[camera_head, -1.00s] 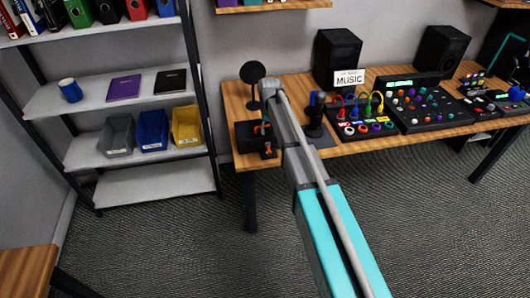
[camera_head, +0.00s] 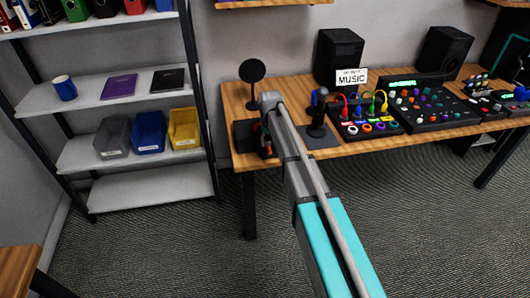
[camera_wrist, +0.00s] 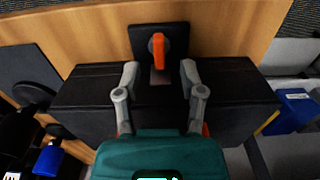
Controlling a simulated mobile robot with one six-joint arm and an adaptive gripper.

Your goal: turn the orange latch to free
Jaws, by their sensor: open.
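The orange latch (camera_wrist: 158,50) sits on a black plate (camera_wrist: 177,31) in the wrist view, its handle pointing nearly straight down the picture. A grey metal piece (camera_wrist: 160,77) lies just below it. The plate adjoins a black box (camera_wrist: 85,88) on the wooden table. My gripper (camera_wrist: 160,67) is open, its two grey fingers over the box on either side of the latch's lower end. They look apart from the latch; their height above it is unclear. In the head view the box (camera_head: 243,136) is at the table's left end, and my arm hides most of the latch area.
The wooden table (camera_head: 355,148) also holds a round black disc on a stand (camera_head: 252,72), a black pad (camera_head: 318,140) and a cable panel (camera_head: 365,128) to the right. A shelf with bins (camera_head: 150,133) stands left of the table, with a gap between.

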